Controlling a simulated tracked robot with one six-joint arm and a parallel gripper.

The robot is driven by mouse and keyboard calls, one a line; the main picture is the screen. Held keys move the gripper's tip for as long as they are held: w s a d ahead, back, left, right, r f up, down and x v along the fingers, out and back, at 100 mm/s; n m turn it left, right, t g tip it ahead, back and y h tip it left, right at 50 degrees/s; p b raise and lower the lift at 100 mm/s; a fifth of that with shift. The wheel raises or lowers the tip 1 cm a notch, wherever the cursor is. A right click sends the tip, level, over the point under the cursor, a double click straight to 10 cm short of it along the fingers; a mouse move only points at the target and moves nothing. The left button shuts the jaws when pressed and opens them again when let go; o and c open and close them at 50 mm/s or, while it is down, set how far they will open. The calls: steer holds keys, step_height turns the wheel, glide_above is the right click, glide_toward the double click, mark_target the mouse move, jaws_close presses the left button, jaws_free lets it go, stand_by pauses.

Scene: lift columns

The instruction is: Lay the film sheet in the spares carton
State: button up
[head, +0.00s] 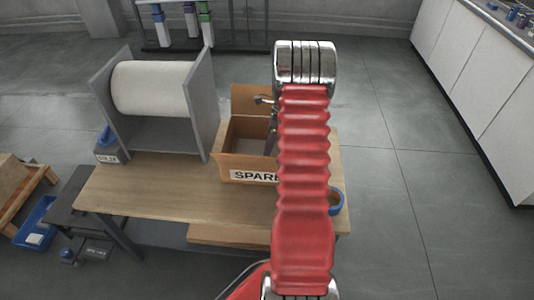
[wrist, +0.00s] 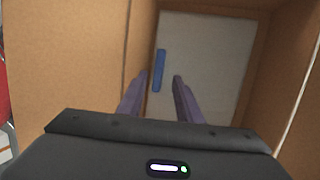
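The spares carton (head: 228,165) is an open brown box on the wooden table, its label partly covered by my red arm. In the wrist view, its brown side wall (wrist: 75,55) stands left of my gripper. A pale flat sheet (wrist: 213,60) with a blue strip along its left part lies inside the carton, apparently on the floor; it looks like the film sheet. My gripper (wrist: 160,78) points down into the carton above the sheet. In the head view my arm hides most of the gripper.
A large white roll (head: 150,88) sits in a grey stand on the table, left of the carton. A blue ring (head: 336,202) lies at the table's right end, partly behind my arm. The front left of the tabletop (head: 150,190) is clear. White cabinets (head: 480,80) stand at the right.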

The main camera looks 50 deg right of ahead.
steer(key=v, duration=0.7)
steer(key=shift+r, duration=0.35)
steer(key=shift+s+d, duration=0.1)
steer(key=a+r+n+t+h, duration=0.1)
steer(key=a+r+n+h, duration=0.1)
steer(key=a+r+n, duration=0.7)
steer(key=a+r+n+h, duration=0.1)
steer(key=a+r+n, duration=0.4)
steer(key=a+r, duration=0.8)
steer(key=s+a+n+t, duration=0.2)
steer(key=s+a+n, duration=0.5)
steer(key=a, duration=0.3)
steer(key=s+a+n+t+h, duration=0.1)
steer(key=s+a+n+t, duration=0.1)
steer(key=s+a+n, duration=0.5)
steer(key=s+a, duration=0.1)
steer(key=a, duration=0.2)
steer(key=shift+s+n, duration=0.3)
steer(key=shift+s, duration=0.1)
